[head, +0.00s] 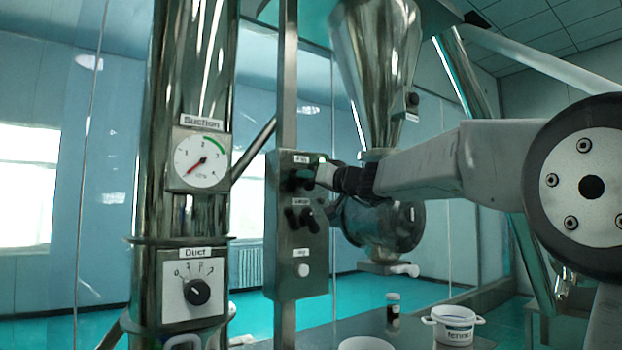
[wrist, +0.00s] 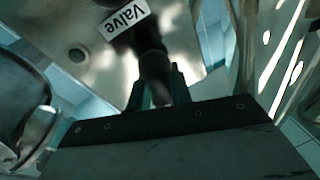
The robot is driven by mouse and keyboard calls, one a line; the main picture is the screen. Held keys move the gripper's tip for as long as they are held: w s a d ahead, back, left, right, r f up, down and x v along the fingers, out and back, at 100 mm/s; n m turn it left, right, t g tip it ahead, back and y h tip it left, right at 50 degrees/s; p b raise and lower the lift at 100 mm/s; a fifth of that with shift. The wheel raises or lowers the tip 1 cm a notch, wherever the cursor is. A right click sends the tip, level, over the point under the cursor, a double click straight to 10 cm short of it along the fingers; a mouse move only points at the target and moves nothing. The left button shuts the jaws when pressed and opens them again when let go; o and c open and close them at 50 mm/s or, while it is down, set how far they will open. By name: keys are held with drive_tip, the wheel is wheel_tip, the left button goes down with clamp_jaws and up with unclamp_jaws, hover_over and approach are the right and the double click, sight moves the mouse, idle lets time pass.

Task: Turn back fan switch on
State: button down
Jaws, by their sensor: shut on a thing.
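The fan switch (head: 298,180) is a dark knob under a small label at the top of the grey control box (head: 285,245) in the head view. My gripper (head: 316,178) reaches it from the right, its jaws at the knob. In the wrist view, the dark fan switch (wrist: 153,66) stands out from the metal panel between the two fingertips of my gripper (wrist: 160,88), which is shut on it. The switch's exact turn angle is hard to read, as my gripper partly covers it.
A second dark knob (head: 302,218) and a white button (head: 302,270) sit lower on the box. The Valve label (wrist: 124,20) is close to the fan switch. A steel pipe with a Suction gauge (head: 200,160) and Duct dial (head: 196,291) stands left; a steel hopper (head: 375,60) stands behind.

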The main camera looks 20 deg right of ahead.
drive_tip(key=shift+m+t, duration=0.4)
drive_tip(key=shift+m, duration=1.5)
drive_tip(key=shift+h, duration=0.4)
drive_tip(key=c, duration=1.3)
unclamp_jaws()
drive_tip(key=shift+v, duration=3.95)
